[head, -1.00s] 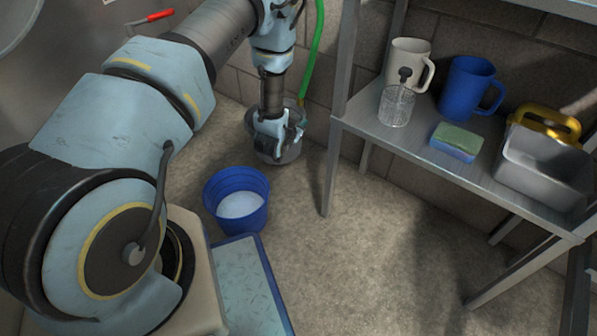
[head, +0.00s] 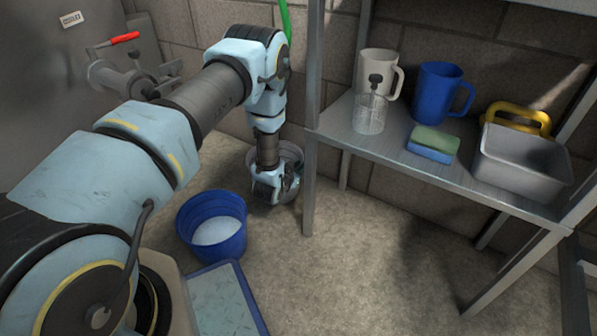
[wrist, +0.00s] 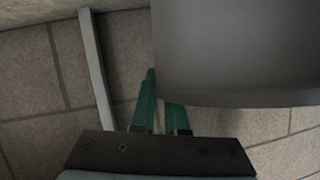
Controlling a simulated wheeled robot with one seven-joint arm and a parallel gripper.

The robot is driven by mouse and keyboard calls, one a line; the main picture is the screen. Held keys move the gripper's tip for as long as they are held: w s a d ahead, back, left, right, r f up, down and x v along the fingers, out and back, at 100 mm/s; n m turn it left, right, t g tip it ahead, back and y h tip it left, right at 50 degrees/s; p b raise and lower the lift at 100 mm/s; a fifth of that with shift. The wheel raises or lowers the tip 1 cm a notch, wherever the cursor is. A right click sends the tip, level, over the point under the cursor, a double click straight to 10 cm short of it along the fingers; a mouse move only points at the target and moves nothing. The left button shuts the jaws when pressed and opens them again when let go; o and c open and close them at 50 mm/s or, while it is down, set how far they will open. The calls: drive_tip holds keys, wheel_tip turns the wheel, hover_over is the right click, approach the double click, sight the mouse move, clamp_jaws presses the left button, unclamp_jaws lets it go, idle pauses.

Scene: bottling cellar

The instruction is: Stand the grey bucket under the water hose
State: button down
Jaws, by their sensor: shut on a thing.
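The grey bucket (head: 291,153) is near the back wall, beside the shelf's front left leg, and mostly hidden behind my arm in the head view. My gripper (head: 268,190) points down at it. In the wrist view the bucket's smooth grey wall (wrist: 237,45) fills the upper right, and my gripper's green fingers (wrist: 162,100) are closed at its edge, one partly hidden by it. The green water hose (head: 285,20) hangs by the wall above, behind my arm. Its lower end is hidden, so I cannot tell whether the bucket is directly beneath it.
A blue bucket (head: 212,225) with pale contents stands front left, behind a blue-edged mat (head: 222,300). A tank valve (head: 130,75) is at left. Floor right of centre is clear.

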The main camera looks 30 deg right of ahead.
drive_tip(key=shift+f, duration=0.3)
drive_tip(key=c, duration=0.9)
unclamp_jaws()
